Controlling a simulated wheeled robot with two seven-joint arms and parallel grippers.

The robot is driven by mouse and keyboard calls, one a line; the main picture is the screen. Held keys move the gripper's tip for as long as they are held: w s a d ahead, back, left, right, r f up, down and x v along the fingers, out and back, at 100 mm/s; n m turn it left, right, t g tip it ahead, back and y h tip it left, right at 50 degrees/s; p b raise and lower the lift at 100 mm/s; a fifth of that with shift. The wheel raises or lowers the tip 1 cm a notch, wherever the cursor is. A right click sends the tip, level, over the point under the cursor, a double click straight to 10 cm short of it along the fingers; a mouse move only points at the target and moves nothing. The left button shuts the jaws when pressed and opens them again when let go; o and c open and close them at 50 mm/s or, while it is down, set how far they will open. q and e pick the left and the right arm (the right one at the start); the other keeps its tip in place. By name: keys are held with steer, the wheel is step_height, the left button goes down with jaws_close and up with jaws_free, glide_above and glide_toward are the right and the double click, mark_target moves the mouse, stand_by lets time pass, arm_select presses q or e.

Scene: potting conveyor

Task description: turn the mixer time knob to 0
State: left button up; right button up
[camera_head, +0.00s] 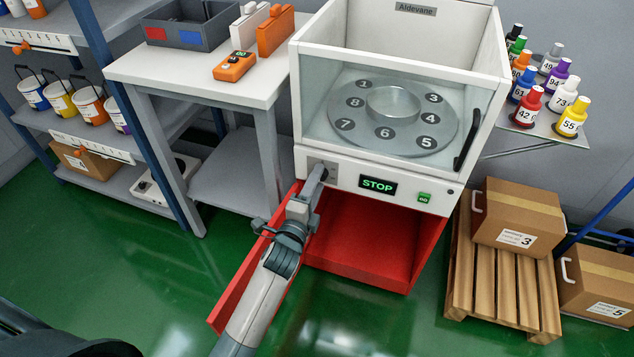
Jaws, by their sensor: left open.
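The mixer (350,167) is a white cabinet with a glass front, in the middle of the head view. Its front panel has a dark display (377,186) reading STOP in green and a green button (424,198) to the right of it. My left gripper (321,171) reaches up to the left end of this panel, its fingertips at or very near the panel face. The jaws are open. The time knob cannot be made out; the gripper covers that part of the panel. My right gripper is not in view.
Below the panel is an open red compartment (365,258), with a red door (240,287) swung out left beside my arm. A white table (190,76) stands left. Numbered bottles stand on a shelf (535,126) right. A pallet (500,290) with a box stands lower right.

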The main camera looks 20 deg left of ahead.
arm_select(q)
steer(key=shift+w, duration=0.2)
steer(key=c, duration=1)
steer(key=shift+c, duration=0.2)
